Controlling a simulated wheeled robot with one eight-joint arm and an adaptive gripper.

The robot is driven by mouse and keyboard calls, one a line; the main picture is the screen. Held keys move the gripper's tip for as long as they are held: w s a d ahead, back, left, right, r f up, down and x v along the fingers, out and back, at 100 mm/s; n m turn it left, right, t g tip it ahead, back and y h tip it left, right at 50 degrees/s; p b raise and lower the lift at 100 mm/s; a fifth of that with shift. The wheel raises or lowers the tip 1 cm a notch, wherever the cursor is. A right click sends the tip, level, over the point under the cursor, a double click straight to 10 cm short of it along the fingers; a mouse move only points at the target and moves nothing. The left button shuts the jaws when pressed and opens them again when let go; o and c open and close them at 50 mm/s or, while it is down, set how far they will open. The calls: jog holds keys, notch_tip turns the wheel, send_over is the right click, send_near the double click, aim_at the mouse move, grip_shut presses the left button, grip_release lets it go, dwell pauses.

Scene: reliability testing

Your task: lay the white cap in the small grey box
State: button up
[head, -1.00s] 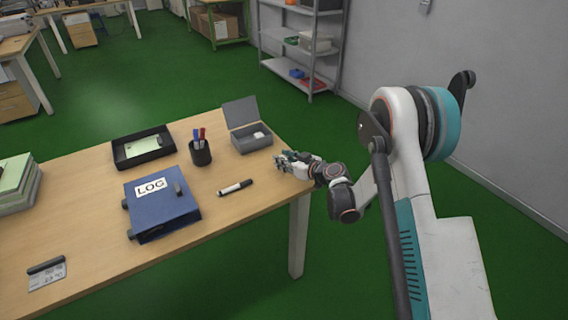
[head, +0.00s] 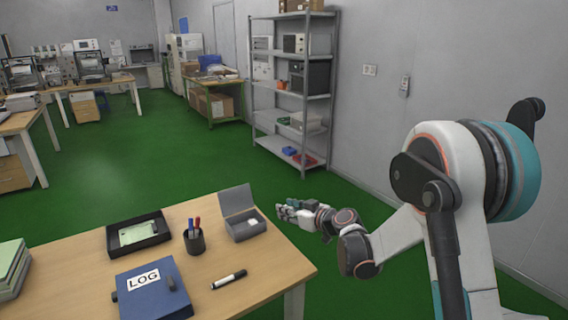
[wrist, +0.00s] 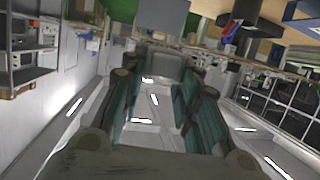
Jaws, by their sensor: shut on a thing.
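The small grey box (head: 244,229) stands at the right end of the table with its lid raised. A small white piece (head: 253,222) lies inside it; I cannot tell whether it is the white cap. My gripper (head: 284,209) is to the right of the box, beyond the table's right edge and apart from the box. In the wrist view its teal-padded fingers (wrist: 157,97) are closed around a grey-looking block-like thing (wrist: 167,68) near the tips. That view is dim, so its true colour is unclear.
On the table (head: 233,268) are a pen cup (head: 195,241), a black tray (head: 138,235), a blue LOG binder (head: 152,291), a marker (head: 229,280) and green-topped books (head: 10,268). A shelf rack (head: 291,95) stands behind, with open green floor before it.

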jog(key=s+d+r+m+t+h, duration=0.2)
jog(key=s+d+r+m+h, duration=0.1)
jog(key=s+d, duration=0.65)
jog(key=s+d+r+m+t+h, duration=0.1)
jog(key=s+d+r+m+h, duration=0.15)
jog(key=s+d, duration=0.65)
jog(key=n+g+y, duration=0.4)
jog(key=n+y, duration=0.2)
send_over(278, 260)
notch_tip(278, 260, down, 7)
jog(key=shift+r, duration=0.1)
jog(key=shift+s, duration=0.1)
notch_tip(278, 260, down, 20)
jog(key=b, duration=0.7)
jog(key=shift+r, duration=0.2)
